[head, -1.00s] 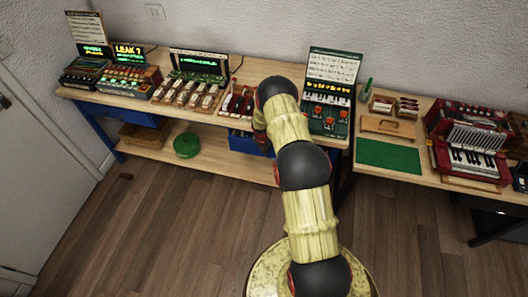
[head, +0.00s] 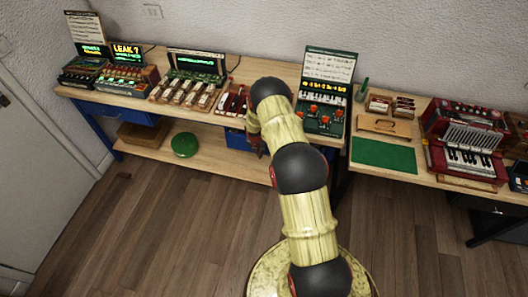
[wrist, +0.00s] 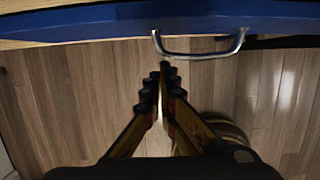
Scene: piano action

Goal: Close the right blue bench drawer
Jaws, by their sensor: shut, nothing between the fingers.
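The right blue bench drawer (head: 235,138) shows under the long bench in the head view, partly hidden behind my arm. In the wrist view its blue front (wrist: 90,25) runs across the top, with a silver bar handle (wrist: 200,54) on it. My gripper (wrist: 167,68) is shut and empty. Its fingertips point at the drawer front and appear just below the handle in the picture; I cannot tell whether they touch it. In the head view my gripper is mostly hidden by my arm. How far the drawer stands out is hard to tell.
A left blue drawer (head: 130,122) sits under the same bench (head: 215,118). A lower shelf (head: 215,160) holds a green round object (head: 185,145) and a brown box (head: 140,133). A second table with a green mat (head: 384,155) stands at right. The wood floor (head: 150,230) is clear.

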